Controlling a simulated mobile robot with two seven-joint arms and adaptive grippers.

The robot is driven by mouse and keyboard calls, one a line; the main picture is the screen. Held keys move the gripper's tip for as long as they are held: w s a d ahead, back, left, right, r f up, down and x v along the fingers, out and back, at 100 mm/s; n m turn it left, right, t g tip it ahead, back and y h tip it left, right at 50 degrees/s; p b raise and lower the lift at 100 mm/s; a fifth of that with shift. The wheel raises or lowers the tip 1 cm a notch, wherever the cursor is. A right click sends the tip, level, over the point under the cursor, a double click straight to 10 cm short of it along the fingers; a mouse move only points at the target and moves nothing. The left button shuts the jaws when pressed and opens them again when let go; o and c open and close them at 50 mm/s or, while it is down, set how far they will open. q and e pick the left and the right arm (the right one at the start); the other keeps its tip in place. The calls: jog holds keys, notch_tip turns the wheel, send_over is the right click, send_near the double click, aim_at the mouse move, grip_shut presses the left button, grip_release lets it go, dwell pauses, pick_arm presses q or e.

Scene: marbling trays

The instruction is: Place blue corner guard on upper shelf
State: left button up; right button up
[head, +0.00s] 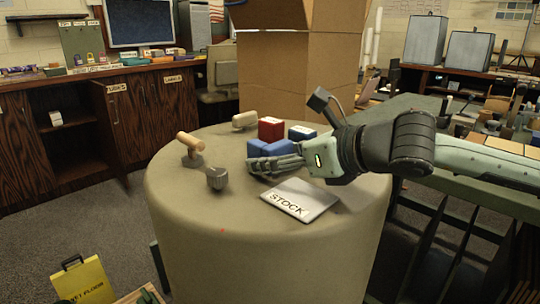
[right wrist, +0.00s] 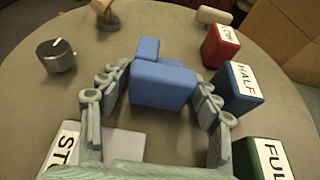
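The blue corner guard (right wrist: 163,82), a stepped blue block, sits on the round table in the right wrist view. In the head view it shows just behind my right fingers (head: 256,147). My right gripper (head: 276,163) is low over the table, its fingers spread on either side of the guard; a gap shows on the left, and contact on the right is unclear. I cannot tell whether this is the upper shelf. My left gripper is out of view.
Near the guard stand a red box (right wrist: 222,46), a blue HALF box (right wrist: 238,87) and a green FULL box (right wrist: 262,158). A STOCK plate (head: 300,199), a dark knob (head: 216,178) and a wooden-handled tool (head: 189,146) share the round table (head: 260,260). A yellow floor sign (head: 84,281) stands lower left.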

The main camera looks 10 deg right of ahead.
jog(key=c, duration=0.8)
